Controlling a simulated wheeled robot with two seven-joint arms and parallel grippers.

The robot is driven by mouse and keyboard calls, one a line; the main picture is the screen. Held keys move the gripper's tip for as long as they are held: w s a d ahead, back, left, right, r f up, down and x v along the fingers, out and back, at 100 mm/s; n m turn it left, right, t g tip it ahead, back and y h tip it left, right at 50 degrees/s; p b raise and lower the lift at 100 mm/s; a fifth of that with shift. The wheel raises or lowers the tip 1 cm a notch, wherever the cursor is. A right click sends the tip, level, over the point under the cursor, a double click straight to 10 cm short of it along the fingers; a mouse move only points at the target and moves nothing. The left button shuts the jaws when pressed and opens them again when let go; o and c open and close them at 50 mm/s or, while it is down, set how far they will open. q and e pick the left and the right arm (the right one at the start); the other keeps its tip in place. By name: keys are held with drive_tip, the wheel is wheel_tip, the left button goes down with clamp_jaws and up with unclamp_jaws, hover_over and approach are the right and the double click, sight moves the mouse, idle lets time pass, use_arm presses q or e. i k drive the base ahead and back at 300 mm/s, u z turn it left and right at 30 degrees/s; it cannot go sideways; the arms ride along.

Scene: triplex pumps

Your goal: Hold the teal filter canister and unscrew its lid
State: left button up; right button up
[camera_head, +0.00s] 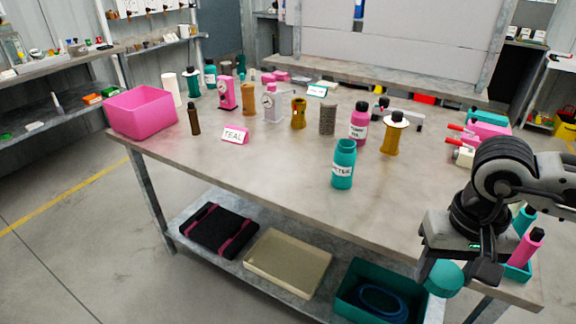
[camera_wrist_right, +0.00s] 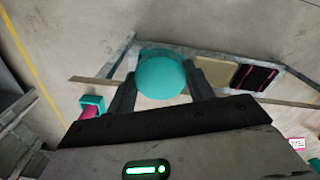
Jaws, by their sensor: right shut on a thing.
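A teal canister (camera_head: 343,170) with a white label stands upright near the table's front edge, right of the middle. Its narrower teal neck shows at the top, with no dark cap like its pink neighbour's. My right gripper (camera_head: 461,277) is beyond the front right of the table, well apart from this canister. It is shut on a teal rounded piece (camera_head: 443,279) that looks like a lid. In the right wrist view the piece (camera_wrist_right: 160,75) sits between the two fingers (camera_wrist_right: 163,88). My left gripper is not in view.
A pink bottle (camera_head: 358,124) and a yellow canister (camera_head: 391,137) stand behind the teal canister. A teal bin (camera_head: 374,292) is on the lower shelf. The table's front middle is clear.

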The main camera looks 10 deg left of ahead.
sight(344, 153)
drive_tip(key=u, duration=0.8)
drive_tip(key=i, duration=1.4)
drive_tip(key=z, duration=0.4)
